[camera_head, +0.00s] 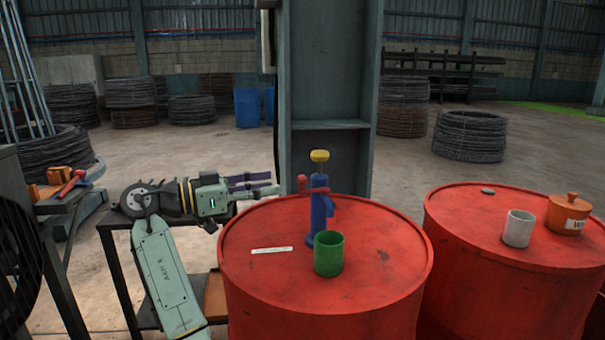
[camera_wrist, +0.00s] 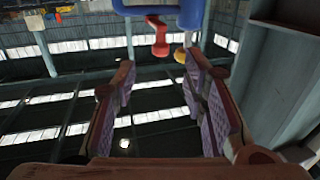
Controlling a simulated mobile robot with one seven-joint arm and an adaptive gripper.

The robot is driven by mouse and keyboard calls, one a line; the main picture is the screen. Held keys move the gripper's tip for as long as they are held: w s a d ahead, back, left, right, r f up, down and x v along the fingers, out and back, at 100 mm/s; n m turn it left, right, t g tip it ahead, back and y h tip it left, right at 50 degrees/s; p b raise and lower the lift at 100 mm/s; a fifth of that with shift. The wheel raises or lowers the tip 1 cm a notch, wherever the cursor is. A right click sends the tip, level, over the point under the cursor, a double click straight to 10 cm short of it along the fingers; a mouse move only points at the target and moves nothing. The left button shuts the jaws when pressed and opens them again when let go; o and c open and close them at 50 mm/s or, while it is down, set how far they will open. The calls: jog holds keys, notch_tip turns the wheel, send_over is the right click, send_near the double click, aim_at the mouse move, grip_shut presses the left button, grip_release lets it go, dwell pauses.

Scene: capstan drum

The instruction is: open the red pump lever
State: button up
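A blue hand pump (camera_head: 319,215) with a yellow knob (camera_head: 319,156) on top stands upright on the nearer red drum. Its red lever (camera_head: 302,184) has a rounded end on the left of the pump, facing my gripper. My gripper (camera_head: 272,184) is left of the pump at about the lever's height, apart from it. In the wrist view my gripper (camera_wrist: 160,68) has its purple-padded fingers spread with nothing between them. The red lever (camera_wrist: 157,35) shows there beyond the fingertips, by the blue pump body (camera_wrist: 180,14) and yellow knob (camera_wrist: 180,55).
A green cup (camera_head: 328,255) stands close in front of the pump on the red drum (camera_head: 370,282); a white strip (camera_head: 271,250) lies to its left. A steel column (camera_head: 330,100) rises behind. A second drum (camera_head: 500,280) holds a grey cup (camera_head: 518,229) and an orange lidded pot (camera_head: 568,213).

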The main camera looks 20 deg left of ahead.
aim_at(302, 176)
jog(key=p+x, duration=0.2)
jog(key=x, duration=0.7)
jog(key=shift+w+d+p, duration=0.1)
jog(key=shift+p, duration=0.25)
grip_shut()
